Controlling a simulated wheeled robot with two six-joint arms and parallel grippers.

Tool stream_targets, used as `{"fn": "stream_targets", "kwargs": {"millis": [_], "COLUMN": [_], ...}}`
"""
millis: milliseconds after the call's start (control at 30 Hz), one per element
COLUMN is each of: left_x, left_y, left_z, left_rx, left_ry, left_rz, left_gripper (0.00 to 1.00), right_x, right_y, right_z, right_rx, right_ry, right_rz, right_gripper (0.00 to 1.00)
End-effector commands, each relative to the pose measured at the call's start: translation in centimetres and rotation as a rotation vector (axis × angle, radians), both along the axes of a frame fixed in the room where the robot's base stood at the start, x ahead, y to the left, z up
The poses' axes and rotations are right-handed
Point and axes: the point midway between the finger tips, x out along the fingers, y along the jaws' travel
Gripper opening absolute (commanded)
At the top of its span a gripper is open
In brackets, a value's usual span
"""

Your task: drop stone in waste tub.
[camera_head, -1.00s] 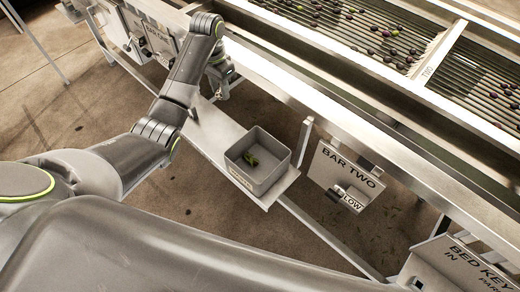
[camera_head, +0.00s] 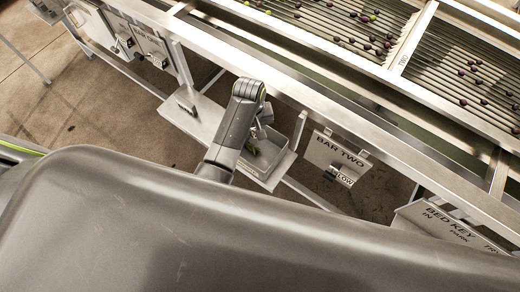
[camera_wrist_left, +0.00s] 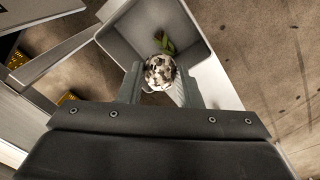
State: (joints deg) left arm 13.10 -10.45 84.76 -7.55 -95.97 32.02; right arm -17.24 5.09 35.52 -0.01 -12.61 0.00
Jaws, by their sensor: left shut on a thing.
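The stone (camera_wrist_left: 160,72) is pale with dark speckles. My left gripper (camera_wrist_left: 160,86) is shut on it, one finger on each side. In the left wrist view the grey waste tub (camera_wrist_left: 130,32) lies beyond the stone, with green leaves (camera_wrist_left: 167,44) inside. In the head view my left gripper (camera_head: 256,134) is at the tub (camera_head: 284,166), over its opening. My own wrist hides part of the tub there. The stone cannot be made out clearly in the head view. My right gripper is not in view.
The tub stands on a metal shelf (camera_head: 193,116) beside the sizer frame (camera_head: 290,97). The BAR TWO plate (camera_head: 335,158) hangs to the right of the tub. Olives lie on the rollers (camera_head: 340,22) above. A large arm link of mine fills the bottom.

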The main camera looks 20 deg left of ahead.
Motion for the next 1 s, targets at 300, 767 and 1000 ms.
{"fn": "stream_targets", "kwargs": {"millis": [300,767,1000], "left_x": [0.0,0.0,0.0], "left_y": [0.0,0.0,0.0], "left_z": [-3.7,-4.7,-4.7], "left_rx": [0.000,0.000,0.000], "left_ry": [0.003,0.001,0.001], "left_rz": [-0.002,-0.002,-0.002], "left_gripper": [0.00,0.00,0.57], "right_x": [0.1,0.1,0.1], "right_y": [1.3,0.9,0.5], "right_z": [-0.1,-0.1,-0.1], "right_rx": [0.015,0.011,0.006], "right_ry": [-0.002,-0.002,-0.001], "right_rz": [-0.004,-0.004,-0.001], "right_gripper": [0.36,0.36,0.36]}}
